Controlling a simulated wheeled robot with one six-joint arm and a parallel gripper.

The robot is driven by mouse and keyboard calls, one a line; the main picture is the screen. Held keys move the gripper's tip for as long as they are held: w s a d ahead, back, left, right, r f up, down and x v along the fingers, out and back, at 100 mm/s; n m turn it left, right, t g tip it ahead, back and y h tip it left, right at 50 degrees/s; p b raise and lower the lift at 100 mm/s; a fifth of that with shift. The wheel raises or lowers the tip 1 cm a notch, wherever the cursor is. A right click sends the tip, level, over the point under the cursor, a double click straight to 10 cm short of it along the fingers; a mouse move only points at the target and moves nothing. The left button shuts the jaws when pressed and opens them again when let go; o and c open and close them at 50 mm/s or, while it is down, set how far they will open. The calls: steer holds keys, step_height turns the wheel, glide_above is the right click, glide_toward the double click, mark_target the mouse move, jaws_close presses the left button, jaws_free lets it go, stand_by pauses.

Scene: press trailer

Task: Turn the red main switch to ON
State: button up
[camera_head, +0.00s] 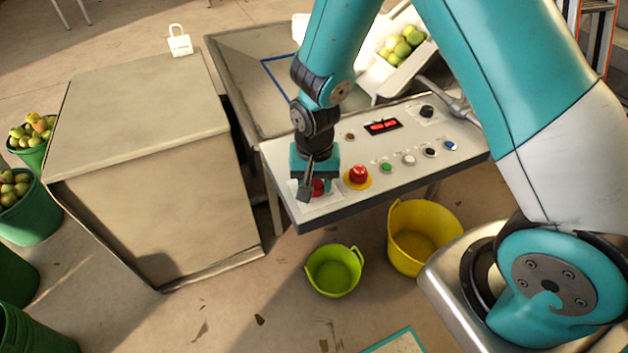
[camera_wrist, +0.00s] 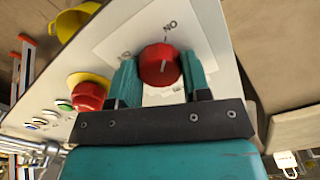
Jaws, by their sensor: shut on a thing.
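The red main switch (camera_head: 318,187) is a round knob on a white plate at the near left corner of the control panel (camera_head: 330,208). My gripper (camera_head: 315,190) reaches down over it and hides part of it. In the wrist view the red knob (camera_wrist: 158,66) sits between the two teal fingers of my gripper (camera_wrist: 158,76), which are shut on it. Another label (camera_wrist: 125,56), partly hidden and unreadable, lies beside the left finger.
A red mushroom button on a yellow ring (camera_head: 358,176) is close to the right of my gripper. Several small buttons, a red display (camera_head: 382,126) and a black knob (camera_head: 427,111) lie farther along. A large box (camera_head: 150,170) stands left; yellow (camera_head: 420,240) and green (camera_head: 334,272) buckets stand below.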

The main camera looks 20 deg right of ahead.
mark_target(315, 184)
steer(key=o, duration=0.9)
steer(key=shift+r, duration=0.15)
step_height(315, 184, up, 17)
steer(key=shift+r+p, duration=0.1)
steer(key=shift+p, duration=0.25)
